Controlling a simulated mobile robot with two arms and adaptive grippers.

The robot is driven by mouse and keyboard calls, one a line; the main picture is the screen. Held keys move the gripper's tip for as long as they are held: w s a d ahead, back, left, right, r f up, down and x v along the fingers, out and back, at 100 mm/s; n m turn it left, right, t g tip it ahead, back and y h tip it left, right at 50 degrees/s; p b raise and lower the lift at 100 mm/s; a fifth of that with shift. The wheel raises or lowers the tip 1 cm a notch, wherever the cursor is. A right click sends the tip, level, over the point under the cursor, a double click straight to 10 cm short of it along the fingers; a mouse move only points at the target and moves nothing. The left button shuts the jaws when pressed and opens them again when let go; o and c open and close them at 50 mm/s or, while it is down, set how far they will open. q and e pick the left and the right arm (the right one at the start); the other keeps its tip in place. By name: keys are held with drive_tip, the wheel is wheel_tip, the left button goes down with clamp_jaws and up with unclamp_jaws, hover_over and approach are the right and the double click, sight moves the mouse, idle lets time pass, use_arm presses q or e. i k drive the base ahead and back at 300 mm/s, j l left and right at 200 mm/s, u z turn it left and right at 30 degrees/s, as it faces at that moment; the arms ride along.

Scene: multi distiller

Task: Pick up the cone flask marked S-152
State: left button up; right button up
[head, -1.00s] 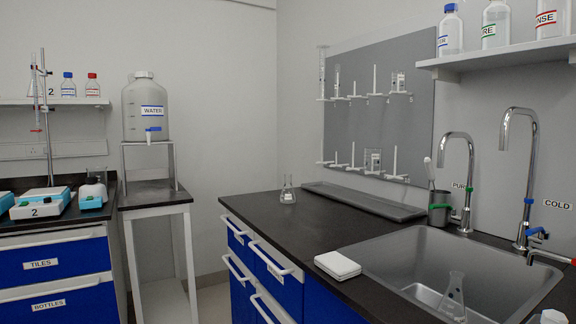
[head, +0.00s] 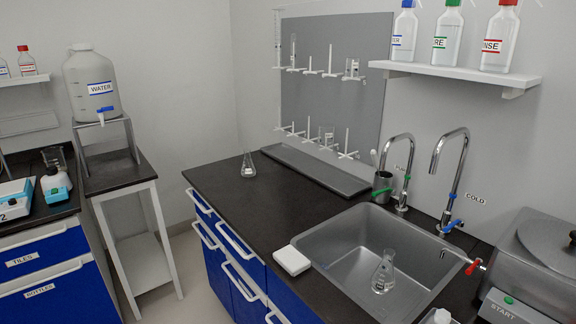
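Two clear cone flasks show in the head view. One flask (head: 248,165) stands upright on the black counter, left of the long grey tray. The other flask (head: 383,272) is inside the steel sink and looks slightly tilted. Both carry a small pale label, but the writing is too small to read, so I cannot tell which is S-152. Neither of my grippers is in view.
The steel sink (head: 345,237) has two tall taps behind it. A white box (head: 292,260) lies at the sink's left edge. A grey drying rack (head: 335,85) with glassware hangs on the wall. A machine marked START (head: 540,262) stands at the right. The counter's middle is clear.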

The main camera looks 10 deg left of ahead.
sight(248, 170)
drive_tip(key=i+j+z, duration=0.15)
drive_tip(key=z, duration=0.15)
drive_tip(key=i+j+z, duration=0.15)
drive_tip(key=j+z, duration=0.2)
drive_tip(key=i+j+z, duration=0.1)
drive_tip(key=j+z, duration=0.2)
drive_tip(key=j, duration=0.1)
